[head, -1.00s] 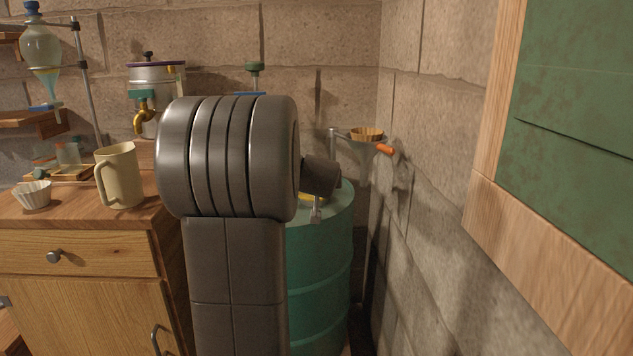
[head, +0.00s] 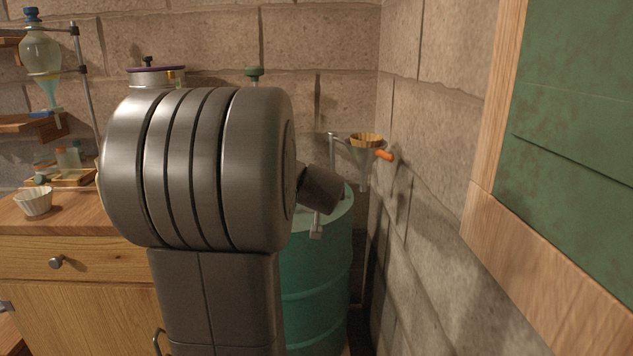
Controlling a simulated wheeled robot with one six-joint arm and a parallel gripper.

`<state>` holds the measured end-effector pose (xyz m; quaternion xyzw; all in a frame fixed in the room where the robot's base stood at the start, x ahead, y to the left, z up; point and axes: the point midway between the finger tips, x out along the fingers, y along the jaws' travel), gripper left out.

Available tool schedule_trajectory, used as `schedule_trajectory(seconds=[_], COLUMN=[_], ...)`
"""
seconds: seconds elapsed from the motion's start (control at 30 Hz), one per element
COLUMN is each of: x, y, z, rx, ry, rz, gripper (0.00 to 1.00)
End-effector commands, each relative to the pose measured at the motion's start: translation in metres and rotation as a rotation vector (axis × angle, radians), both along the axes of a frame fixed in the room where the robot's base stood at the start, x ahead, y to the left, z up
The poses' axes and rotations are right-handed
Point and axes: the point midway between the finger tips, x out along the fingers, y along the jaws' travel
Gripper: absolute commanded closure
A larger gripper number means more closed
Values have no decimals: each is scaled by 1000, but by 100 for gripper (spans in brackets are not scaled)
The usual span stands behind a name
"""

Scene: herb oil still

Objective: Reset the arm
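My grey arm (head: 195,170) fills the middle of the head view, with a thick ribbed joint at the top and a link below it. A darker cylindrical part of it (head: 322,190) points to the right over the teal drum (head: 318,290). A small light-grey piece (head: 316,230) hangs below that part; I cannot tell whether it belongs to my arm. I cannot make out my gripper, and whether it holds anything does not show.
A wooden cabinet (head: 75,255) at left bears a white fluted cup (head: 34,201). A separating funnel (head: 42,55) hangs on a stand behind. A funnel with a paper filter (head: 366,141) stands by the right wall. A green wooden-framed panel (head: 575,120) is close at right.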

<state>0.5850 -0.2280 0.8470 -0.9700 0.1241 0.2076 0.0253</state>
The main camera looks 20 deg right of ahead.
Motion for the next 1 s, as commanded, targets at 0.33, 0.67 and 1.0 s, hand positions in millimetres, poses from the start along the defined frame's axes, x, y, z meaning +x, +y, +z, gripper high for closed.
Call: schedule_trajectory(seconds=[0.33, 0.67, 1.0], x=[-34, -34, -2], y=[9, 9, 1], z=[-12, -11, 2], rx=[-1, -2, -3], ry=[-4, -4, -2], rz=[-1, 0, 1], gripper=[100, 100, 100])
